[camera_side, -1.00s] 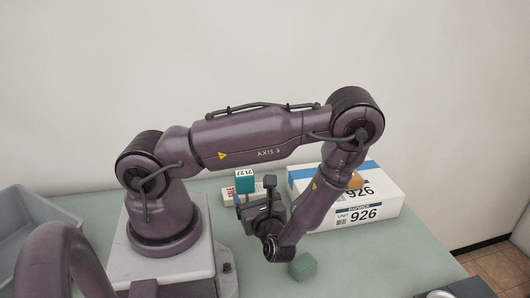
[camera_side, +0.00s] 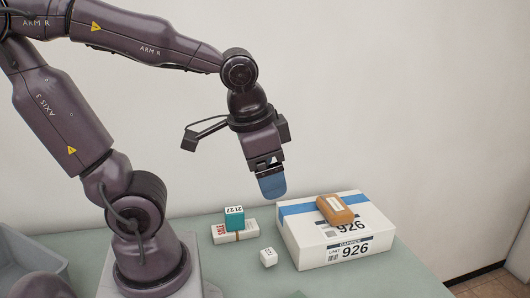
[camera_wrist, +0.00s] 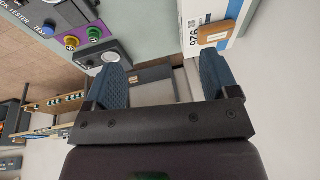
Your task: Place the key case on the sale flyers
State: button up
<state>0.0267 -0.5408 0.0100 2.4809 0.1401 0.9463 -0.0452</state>
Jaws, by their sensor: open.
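An orange-brown case (camera_side: 338,209) with a pale label, seemingly the key case, lies on the white box (camera_side: 341,249) marked 926. The wrist view also shows this case (camera_wrist: 213,33) at upper right, beyond the right finger. The sale flyers (camera_side: 227,239), a pale stack with red SALE lettering, lie on the table left of the box, with a teal block (camera_side: 234,217) on top. My gripper (camera_side: 272,184) is raised above and left of the box, apart from everything. In the wrist view its blue fingers (camera_wrist: 165,68) are spread with nothing between them.
A small white cube (camera_side: 268,257) stands on the table between flyers and box. A grey bin (camera_side: 30,262) is at left. The wall rises behind the green table. The wrist view shows a device with coloured knobs (camera_wrist: 70,42) at upper left.

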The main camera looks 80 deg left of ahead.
jog(key=r+t, duration=0.1)
jog(key=d+r, duration=0.1)
jog(key=r+t+h, duration=0.1)
jog(key=shift+s+d+r+t, duration=0.3)
jog(key=shift+s+r, duration=0.05)
